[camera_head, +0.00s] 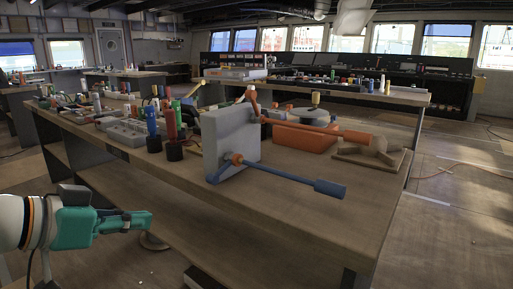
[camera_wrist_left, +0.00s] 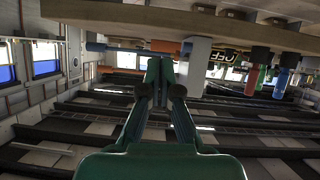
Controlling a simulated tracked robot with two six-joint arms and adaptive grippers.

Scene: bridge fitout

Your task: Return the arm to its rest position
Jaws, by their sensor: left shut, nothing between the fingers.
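My left gripper (camera_head: 146,220) comes in from the left in the head view. It is teal, shut and empty, in front of the wooden workbench (camera_head: 290,215) and below its top. In the left wrist view its closed fingers (camera_wrist_left: 160,72) point away from the camera, with nothing between them. The bench shows along the top of that view, turned over. My right gripper is in neither view.
A grey block (camera_head: 230,142) with a blue-handled lever (camera_head: 290,178) stands near the bench's front edge. An orange lever (camera_head: 315,129) lies behind it. Bottles and small parts crowd the bench's left half. A cable (camera_head: 460,168) lies on the floor at right.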

